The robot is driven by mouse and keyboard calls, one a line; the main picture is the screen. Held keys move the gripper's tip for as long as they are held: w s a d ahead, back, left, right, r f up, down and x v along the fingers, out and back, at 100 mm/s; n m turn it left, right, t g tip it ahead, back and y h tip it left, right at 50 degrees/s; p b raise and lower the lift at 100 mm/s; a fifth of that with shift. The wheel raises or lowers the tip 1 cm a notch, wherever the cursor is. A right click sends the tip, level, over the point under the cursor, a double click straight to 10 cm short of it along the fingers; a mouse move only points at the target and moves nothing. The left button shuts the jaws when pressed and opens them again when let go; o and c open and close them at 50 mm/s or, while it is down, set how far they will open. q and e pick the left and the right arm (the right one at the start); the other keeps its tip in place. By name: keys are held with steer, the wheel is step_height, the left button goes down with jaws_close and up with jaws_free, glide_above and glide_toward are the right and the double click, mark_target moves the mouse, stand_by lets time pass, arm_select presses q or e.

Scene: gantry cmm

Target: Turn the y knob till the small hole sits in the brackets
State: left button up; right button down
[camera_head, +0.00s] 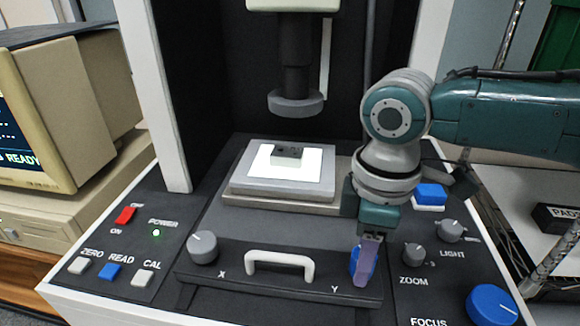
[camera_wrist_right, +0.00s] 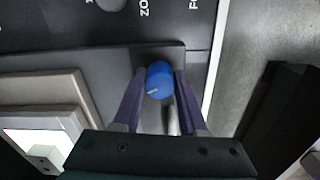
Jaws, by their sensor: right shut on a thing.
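The y knob (camera_head: 354,261) is blue and sits at the right end of the dark front bar, partly hidden by my purple fingers. My right gripper (camera_head: 364,264) points down and is shut on it. In the right wrist view the knob (camera_wrist_right: 160,82), with a pale pointer line, lies between the two purple fingertips (camera_wrist_right: 160,76). A small grey block (camera_head: 287,156) with dark marks lies on the bright stage plate (camera_head: 258,179) under the lens (camera_head: 296,102). I cannot make out the small hole. No brackets show; only the monitor's edge (camera_head: 15,125), reading READY, is in view.
The grey x knob (camera_head: 203,248) and white handle (camera_head: 280,260) are left of my gripper. The zoom knob (camera_head: 414,254), light knob (camera_head: 450,231) and large blue focus knob (camera_head: 492,305) are to its right. Several buttons sit at front left.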

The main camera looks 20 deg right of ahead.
steer(key=shift+r+m+p, duration=0.1)
steer(key=shift+m+p, duration=0.3)
steer(key=shift+m, duration=0.1)
steer(key=shift+c, duration=2.2)
jaws_free()
step_height(320, 180, up, 10)
steer(key=shift+f+p, duration=0.1)
steer(key=shift+p, duration=0.4)
